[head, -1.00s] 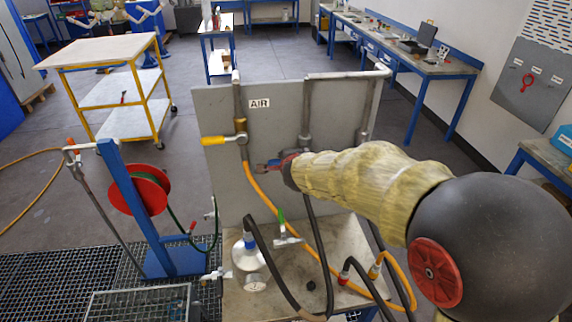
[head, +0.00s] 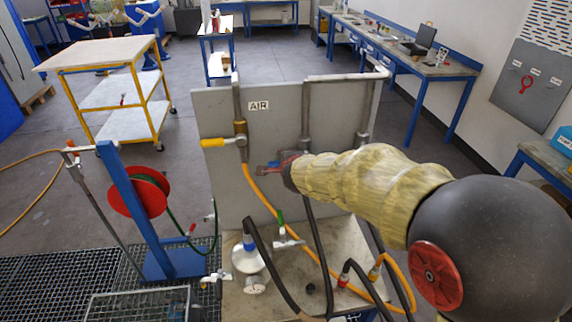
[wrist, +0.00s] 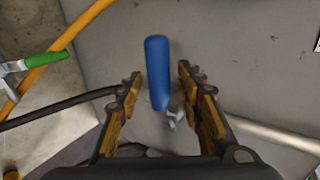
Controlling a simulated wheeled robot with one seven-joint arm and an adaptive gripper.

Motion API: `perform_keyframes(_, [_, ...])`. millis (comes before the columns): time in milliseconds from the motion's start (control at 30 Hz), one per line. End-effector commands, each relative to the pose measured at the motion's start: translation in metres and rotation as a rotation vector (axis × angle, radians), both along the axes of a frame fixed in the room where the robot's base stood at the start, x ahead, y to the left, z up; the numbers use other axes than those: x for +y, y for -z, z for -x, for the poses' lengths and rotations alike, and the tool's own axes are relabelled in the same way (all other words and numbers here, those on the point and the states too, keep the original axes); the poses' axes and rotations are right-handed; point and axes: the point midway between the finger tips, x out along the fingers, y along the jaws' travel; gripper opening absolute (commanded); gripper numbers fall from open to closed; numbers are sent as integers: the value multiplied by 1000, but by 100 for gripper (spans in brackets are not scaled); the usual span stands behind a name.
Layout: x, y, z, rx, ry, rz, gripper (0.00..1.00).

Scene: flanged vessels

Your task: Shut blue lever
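The blue lever (wrist: 157,70) stands upright in the wrist view, its lower end near a small grey metal fitting (wrist: 173,119). My gripper (wrist: 158,84) is open, with one finger on each side of the lever. A gap shows on both sides, so the fingers do not appear to touch it. In the head view my gripper (head: 272,166) is in front of the grey panel (head: 215,110), right of the orange hose.
A yellow lever (head: 213,143) sits on the pipe at the upper left of the panel. A green lever (head: 280,216) stands below my gripper, and shows left in the wrist view (wrist: 46,59). An orange hose (head: 262,199) and dark hoses run close by.

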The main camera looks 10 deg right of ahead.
Motion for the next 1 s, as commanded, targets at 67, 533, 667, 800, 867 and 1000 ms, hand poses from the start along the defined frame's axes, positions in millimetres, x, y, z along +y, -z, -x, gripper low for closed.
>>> perform_keyframes(67, [0,-2,2,-1,0,0,37])
perform_keyframes(533, [1,-41,59,-2,0,-1,37])
perform_keyframes(667, [2,-51,75,-1,-1,-2,37])
perform_keyframes(800, [1,-60,88,-2,1,-1,37])
perform_keyframes(867, [1,-62,92,-1,1,-1,37])
perform_keyframes(1000, [1,-65,98,0,1,0,37])
